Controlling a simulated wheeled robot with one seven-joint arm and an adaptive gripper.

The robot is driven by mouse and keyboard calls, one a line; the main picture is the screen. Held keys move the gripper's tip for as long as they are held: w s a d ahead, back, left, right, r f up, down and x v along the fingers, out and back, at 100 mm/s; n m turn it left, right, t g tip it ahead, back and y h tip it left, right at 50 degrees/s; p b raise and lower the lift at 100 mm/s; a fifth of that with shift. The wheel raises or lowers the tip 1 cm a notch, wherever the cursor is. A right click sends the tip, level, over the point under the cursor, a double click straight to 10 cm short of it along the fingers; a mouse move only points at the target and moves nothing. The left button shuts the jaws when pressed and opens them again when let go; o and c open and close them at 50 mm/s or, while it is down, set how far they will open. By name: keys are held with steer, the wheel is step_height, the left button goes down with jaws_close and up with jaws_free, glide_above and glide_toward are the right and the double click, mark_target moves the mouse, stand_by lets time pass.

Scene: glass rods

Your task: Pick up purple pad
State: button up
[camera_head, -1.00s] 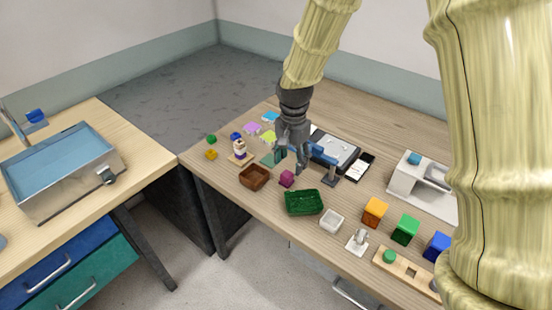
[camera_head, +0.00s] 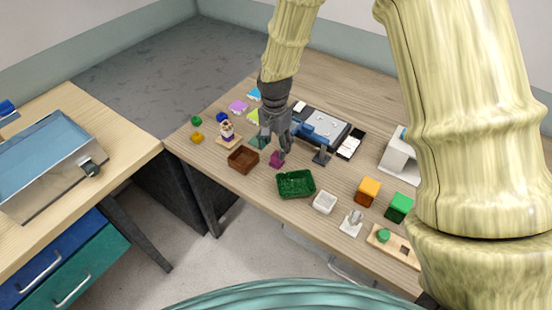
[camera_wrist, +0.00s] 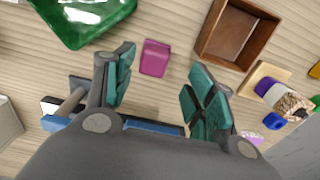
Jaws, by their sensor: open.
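The purple pad (camera_head: 238,106) lies flat on the table among other coloured pads at the far left; a lilac patch that appears to be this pad (camera_wrist: 253,136) shows at the right in the wrist view, partly cut off by my gripper. My gripper (camera_head: 277,143) is open and points down over the table, to the right of the purple pad and apart from it. In the wrist view my gripper (camera_wrist: 162,72) has its teal fingers spread with nothing held. A magenta block (camera_wrist: 154,57) lies below and between them.
A cyan pad (camera_head: 254,94) and a lime pad (camera_head: 253,116) lie near the purple one. A blue tool (camera_head: 313,134) is close behind my gripper.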

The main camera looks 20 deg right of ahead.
mark_target(277, 155)
steer(key=shift+w+f, duration=0.1)
steer(key=shift+f, duration=0.15)
steer(key=shift+s+d+f+p, duration=0.25)
steer(key=shift+s+f+p, duration=0.5)
steer(key=shift+p, duration=0.05)
steer(key=shift+w+f, duration=0.25)
steer(key=shift+f, duration=0.35)
steer(key=shift+w+f, duration=0.25)
steer(key=shift+f, duration=0.35)
steer(key=shift+s+r, duration=0.2)
steer(key=shift+s, duration=0.15)
steer(key=shift+w+f, duration=0.15)
steer(key=c, duration=1.1)
